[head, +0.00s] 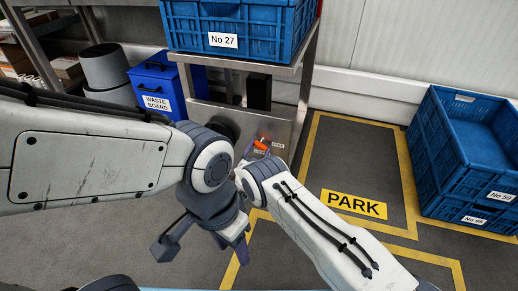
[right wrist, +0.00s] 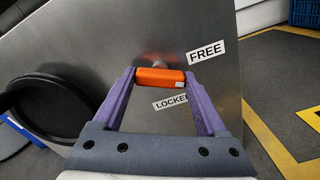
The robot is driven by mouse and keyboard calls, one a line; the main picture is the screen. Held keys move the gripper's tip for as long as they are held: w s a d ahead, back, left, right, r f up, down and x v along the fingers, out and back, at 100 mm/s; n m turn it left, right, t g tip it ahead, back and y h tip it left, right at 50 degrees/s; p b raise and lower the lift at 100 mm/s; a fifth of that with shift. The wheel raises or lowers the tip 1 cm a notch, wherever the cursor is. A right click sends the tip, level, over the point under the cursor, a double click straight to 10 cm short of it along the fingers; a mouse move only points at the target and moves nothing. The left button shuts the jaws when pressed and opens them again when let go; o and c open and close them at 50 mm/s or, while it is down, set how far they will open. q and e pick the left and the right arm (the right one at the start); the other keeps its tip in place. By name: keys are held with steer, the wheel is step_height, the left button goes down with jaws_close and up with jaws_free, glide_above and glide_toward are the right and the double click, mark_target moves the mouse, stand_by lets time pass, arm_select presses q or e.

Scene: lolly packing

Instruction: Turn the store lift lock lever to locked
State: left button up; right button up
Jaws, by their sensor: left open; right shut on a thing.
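The orange lever (head: 261,145) is on the metal panel of the lift (head: 283,118), below the upper blue crate. In the right wrist view the orange grip (right wrist: 160,78) sits between the purple fingers of my right gripper (right wrist: 158,85), which is shut on it. The FREE label (right wrist: 206,52) is above and right of the grip. The LOCKED label (right wrist: 170,102) is just below it, partly covered by a finger. In the head view my right gripper is mostly hidden by its own arm. My left gripper (head: 203,247) is open and empty, low over the floor.
A blue crate No 27 (head: 240,45) stands on the lift. A blue waste board bin (head: 158,85) and grey bins (head: 106,68) are to its left. The yellow-edged PARK area (head: 345,165) is bare. Stacked blue crates (head: 460,165) stand right of it.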

steer(key=m+p, duration=0.1)
steer(key=m, duration=0.5)
steer(key=m+p, duration=0.1)
steer(key=m, duration=0.5)
steer(key=shift+m, duration=0.3)
stand_by(0.4)
steer(key=o, duration=1.3)
